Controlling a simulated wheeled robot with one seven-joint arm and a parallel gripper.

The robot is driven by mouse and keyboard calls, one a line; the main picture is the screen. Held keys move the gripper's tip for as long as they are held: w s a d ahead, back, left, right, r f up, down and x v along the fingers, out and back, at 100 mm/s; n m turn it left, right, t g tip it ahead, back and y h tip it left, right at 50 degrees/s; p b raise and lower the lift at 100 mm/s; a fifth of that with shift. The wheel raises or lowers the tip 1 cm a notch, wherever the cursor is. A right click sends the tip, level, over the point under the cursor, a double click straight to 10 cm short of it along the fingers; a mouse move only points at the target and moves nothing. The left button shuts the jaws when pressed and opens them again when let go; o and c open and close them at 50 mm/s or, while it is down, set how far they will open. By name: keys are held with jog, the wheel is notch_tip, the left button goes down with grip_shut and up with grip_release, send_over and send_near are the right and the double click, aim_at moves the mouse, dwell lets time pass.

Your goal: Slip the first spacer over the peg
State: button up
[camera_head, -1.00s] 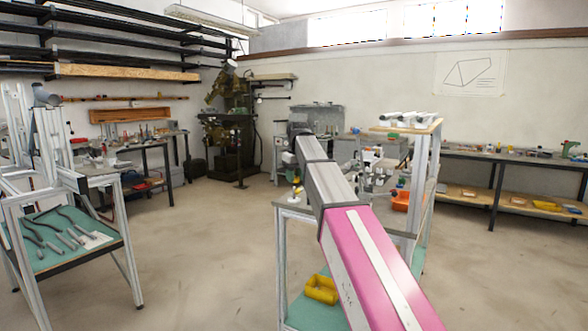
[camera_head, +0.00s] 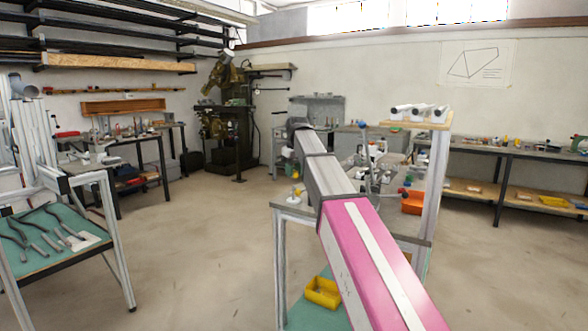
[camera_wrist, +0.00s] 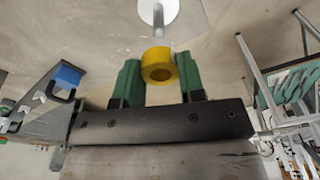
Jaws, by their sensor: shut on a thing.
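In the wrist view my gripper (camera_wrist: 158,70) has two green fingers closed on the sides of a yellow ring-shaped spacer (camera_wrist: 157,53). The opening of the ring shows. A short grey peg (camera_wrist: 158,28) stands on a round white base (camera_wrist: 146,12) at the top of the wrist view. In that picture the peg's end is just above the spacer, and a small gap shows between them. The spacer does not appear around the peg. In the head view my arm hides the gripper, and I cannot make out the peg or the held spacer there.
A workbench (camera_head: 292,207) stands under my arm, with an orange bin (camera_head: 412,203) and clutter on top. A yellow bin (camera_head: 322,292) is on its lower shelf. A teal-topped cart (camera_head: 35,265) with tools is at left. Open floor (camera_head: 190,250) lies between them.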

jog(key=shift+f, duration=2.8)
jog(key=o, duration=1.1)
jog(key=shift+c, duration=0.2)
jog(key=shift+r, duration=0.1)
jog(key=r, duration=0.7)
jog(key=s+r, duration=0.1)
jog(key=r, duration=0.2)
jog(key=shift+s+d+r, duration=0.1)
jog(key=shift+d+r, duration=0.2)
jog(key=shift+d, duration=0.05)
